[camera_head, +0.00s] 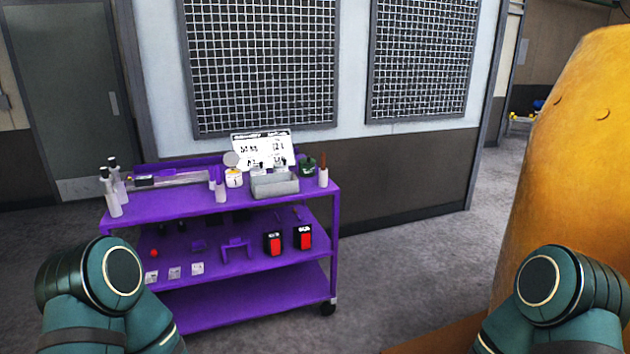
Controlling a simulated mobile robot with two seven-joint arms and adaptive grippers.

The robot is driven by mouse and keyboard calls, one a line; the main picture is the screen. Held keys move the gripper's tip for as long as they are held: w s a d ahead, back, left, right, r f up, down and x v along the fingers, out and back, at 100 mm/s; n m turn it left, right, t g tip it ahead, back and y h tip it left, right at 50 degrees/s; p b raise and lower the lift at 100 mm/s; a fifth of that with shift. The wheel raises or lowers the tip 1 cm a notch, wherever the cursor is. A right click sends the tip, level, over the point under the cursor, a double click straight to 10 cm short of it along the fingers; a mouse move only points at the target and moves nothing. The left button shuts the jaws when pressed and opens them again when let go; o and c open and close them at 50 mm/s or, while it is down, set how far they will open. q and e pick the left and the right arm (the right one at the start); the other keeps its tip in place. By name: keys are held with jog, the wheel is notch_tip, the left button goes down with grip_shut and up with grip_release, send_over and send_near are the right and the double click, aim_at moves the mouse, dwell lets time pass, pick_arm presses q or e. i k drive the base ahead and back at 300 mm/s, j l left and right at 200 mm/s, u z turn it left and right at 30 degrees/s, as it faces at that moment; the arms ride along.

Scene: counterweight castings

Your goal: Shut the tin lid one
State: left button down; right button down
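A small pale tin (234,179) stands on the top shelf of a purple cart, near its middle. A round lid (231,159) stands raised above the tin's back edge, so the tin looks open. Both are small in the picture, and I cannot make out the hinge or the label. My two arms show only as teal links at the lower left and lower right. Neither gripper is in the picture, and both arms are well short of the tin.
The purple cart (325,205) also bears a grey bin (275,186), a dark green can (307,165), white bottles (110,191) and a white sign (261,150). Lower shelves hold red-and-black boxes (303,237). A large yellow casting (575,150) stands at right. Grey floor (400,260) lies clear between.

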aim_at(231, 159)
jog(key=i+j+z, duration=0.3)
jog(key=z, duration=0.15)
jog(key=i+j+z, duration=0.55)
jog(key=j+z, duration=0.15)
jog(key=j, duration=0.15)
jog(key=i+j+z, duration=0.1)
jog(key=j+z, duration=0.15)
jog(key=j, duration=0.2)
